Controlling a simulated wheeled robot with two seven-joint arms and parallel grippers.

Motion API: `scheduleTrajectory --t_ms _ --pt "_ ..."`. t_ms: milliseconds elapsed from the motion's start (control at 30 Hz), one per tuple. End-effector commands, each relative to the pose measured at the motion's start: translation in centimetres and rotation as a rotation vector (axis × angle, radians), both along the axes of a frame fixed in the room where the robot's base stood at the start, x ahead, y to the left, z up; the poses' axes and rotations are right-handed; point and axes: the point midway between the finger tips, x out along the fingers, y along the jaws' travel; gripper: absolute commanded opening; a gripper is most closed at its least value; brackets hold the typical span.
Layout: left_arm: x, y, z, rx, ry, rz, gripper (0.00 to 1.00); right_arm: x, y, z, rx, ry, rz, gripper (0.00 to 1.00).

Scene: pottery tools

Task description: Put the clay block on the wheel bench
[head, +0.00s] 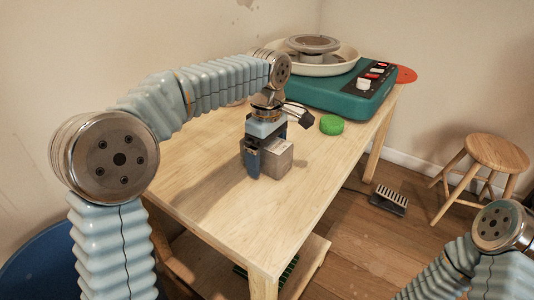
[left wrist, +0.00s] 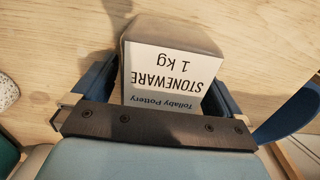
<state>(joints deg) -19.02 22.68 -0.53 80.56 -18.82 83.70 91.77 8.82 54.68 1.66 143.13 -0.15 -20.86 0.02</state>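The clay block (head: 278,158) is a grey box with a white label reading "Stoneware 1 kg". It is at the middle of the wooden wheel bench (head: 240,218). My left gripper (head: 265,160) points down with its blue fingers on two sides of the block. In the left wrist view the clay block (left wrist: 170,75) fills the space between the fingers, which look pressed to its sides. I cannot tell whether its underside touches the bench top. My right arm shows at the lower right of the head view; its gripper is out of view.
A teal pottery wheel (head: 345,92) with a cream splash pan stands at the bench's far end. A green round piece (head: 332,124) lies before it, and a red disc (head: 405,75) beside it. The near bench top is clear.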

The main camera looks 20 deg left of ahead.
Motion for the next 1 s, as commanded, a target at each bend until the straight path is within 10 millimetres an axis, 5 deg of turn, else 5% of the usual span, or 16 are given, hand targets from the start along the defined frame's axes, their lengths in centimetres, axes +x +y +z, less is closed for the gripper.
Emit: scheduleTrajectory --t_ms 233,700,1000 --pt "0.1 0.0 1.9 -0.001 -0.003 0.000 1.00 0.0 0.0 0.5 0.000 0.000 0.000 0.43" --pt "0.1 0.0 11.4 0.001 -0.001 0.000 1.00 0.0 0.1 2.8 0.003 0.000 0.004 0.43" --pt "0.0 0.0 12.2 0.000 0.000 0.000 1.00 0.0 0.1 2.9 0.003 0.001 0.005 0.43"
